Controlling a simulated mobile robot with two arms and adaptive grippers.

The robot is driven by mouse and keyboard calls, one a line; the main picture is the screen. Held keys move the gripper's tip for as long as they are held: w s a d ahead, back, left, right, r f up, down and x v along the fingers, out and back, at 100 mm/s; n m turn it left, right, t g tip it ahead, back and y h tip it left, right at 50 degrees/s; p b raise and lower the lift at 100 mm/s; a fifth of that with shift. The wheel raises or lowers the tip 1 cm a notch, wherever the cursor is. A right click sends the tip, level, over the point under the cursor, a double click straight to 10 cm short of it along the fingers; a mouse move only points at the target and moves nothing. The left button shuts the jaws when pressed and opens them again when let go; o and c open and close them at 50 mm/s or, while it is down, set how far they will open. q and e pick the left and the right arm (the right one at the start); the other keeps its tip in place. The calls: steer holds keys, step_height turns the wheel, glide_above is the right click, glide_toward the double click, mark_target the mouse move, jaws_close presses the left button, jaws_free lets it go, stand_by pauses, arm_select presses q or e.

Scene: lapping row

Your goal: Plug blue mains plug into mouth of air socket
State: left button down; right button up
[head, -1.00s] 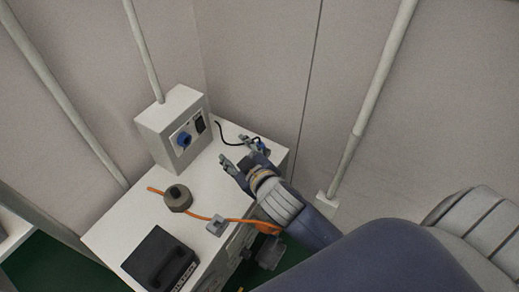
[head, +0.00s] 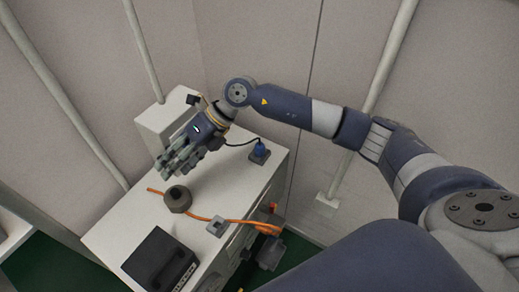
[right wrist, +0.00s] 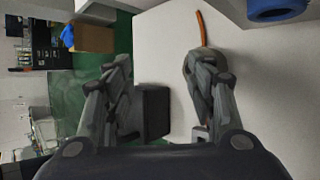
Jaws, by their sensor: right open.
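The blue mains plug (head: 260,149) is at the right end of the white cabinet top, on a small dark block, with a black cable running left from it. The air socket's box (head: 152,135) stands at the back left of the cabinet; my right arm hides its front in the head view. In the right wrist view, a blue round socket part (right wrist: 277,8) shows at the upper right edge, cut off. My right gripper (head: 174,160) is in front of the box, open and empty, left of the plug and well apart from it. My left gripper is not in view.
A grey round weight (head: 177,199) sits on an orange cable, which passes a small grey clip (head: 217,226) and runs over the cabinet's front edge. A black device (head: 160,261) lies at the front left. The cabinet top (head: 215,185) is clear between weight and plug.

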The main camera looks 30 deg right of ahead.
steer(key=w+d+h, duration=0.1)
steer(key=d+h, duration=0.2)
steer(key=d, duration=0.5)
steer(key=w+d+h, duration=0.1)
steer(key=d+h, duration=0.2)
steer(key=d, duration=0.5)
steer(key=w+d+f+m+h, duration=0.1)
steer(key=w+d+h, duration=0.1)
steer(key=d, duration=0.5)
steer(key=shift+d+g+h, duration=0.3)
steer(key=shift+d+h, duration=0.1)
steer(key=shift+h, duration=0.5)
glide_above(260, 145)
steer(key=f, duration=0.4)
steer(key=shift+w+a+f, duration=0.1)
steer(key=shift+a+f, duration=0.1)
steer(key=shift+f, duration=0.2)
step_height(260, 145, down, 6)
steer(key=shift+d+r+p, duration=0.15)
steer(key=shift+p, duration=0.55)
steer(key=c, duration=1.2)
